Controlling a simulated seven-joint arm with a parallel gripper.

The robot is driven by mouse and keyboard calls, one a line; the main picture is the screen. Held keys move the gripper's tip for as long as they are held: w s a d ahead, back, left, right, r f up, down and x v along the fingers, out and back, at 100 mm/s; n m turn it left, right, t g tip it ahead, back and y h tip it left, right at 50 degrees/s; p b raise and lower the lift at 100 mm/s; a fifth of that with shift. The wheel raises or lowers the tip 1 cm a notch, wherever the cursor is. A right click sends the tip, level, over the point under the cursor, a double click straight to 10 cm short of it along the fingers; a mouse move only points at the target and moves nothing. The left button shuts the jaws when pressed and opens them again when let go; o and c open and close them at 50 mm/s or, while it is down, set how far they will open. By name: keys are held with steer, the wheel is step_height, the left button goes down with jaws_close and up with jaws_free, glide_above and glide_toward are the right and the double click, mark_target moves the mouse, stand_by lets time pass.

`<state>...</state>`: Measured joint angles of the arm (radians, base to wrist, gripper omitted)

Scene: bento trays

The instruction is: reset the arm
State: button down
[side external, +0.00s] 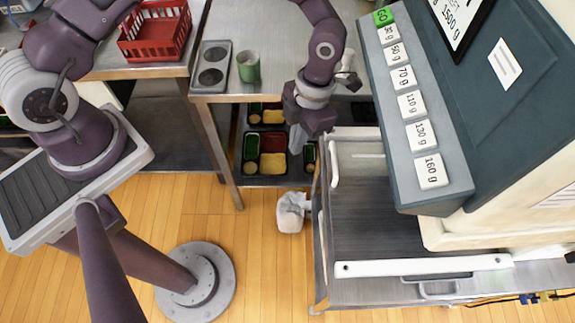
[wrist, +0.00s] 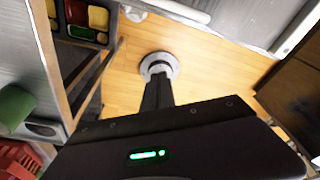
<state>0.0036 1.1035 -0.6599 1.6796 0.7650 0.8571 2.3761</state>
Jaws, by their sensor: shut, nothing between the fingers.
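My gripper (side external: 314,122) hangs at the end of my arm in the side external view, near the front right edge of the steel table. Bento trays (side external: 265,148) with green, red and yellow compartments lie low down behind and below the gripper. From this angle the gripper overlaps the right side of that area and looks apart from them. Bento trays also show at the top left of the wrist view (wrist: 83,18).
A red basket (side external: 154,32) is at the upper left. A steel cart (side external: 372,215) and a large machine with weight buttons (side external: 415,105) stand at right. A white bag-like object (side external: 291,212) is below the gripper.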

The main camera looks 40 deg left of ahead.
steer(key=s+a+r+n+t+y, duration=0.1)
steer(key=a+r+n, duration=0.3)
steer(key=r+n, duration=0.3)
steer(key=s+a+r+n+t, duration=0.2)
steer(key=a+r+n, duration=0.2)
steer(key=r+n, duration=0.3)
steer(key=s+a+r+n+t+y, duration=0.1)
steer(key=a+r+n, duration=0.3)
steer(key=r, duration=0.5)
steer(key=s+r+n+t+h, duration=0.1)
steer(key=s+r+n+t, duration=0.1)
steer(key=s+n, duration=0.4)
steer(key=s+a+r+n+t+h, duration=0.1)
steer(key=s+r+n, duration=0.4)
steer(key=n, duration=1)
steer(key=shift+s+a+r+t+h, duration=0.25)
steer(key=shift+s+t, duration=0.25)
steer(key=shift+s, duration=0.3)
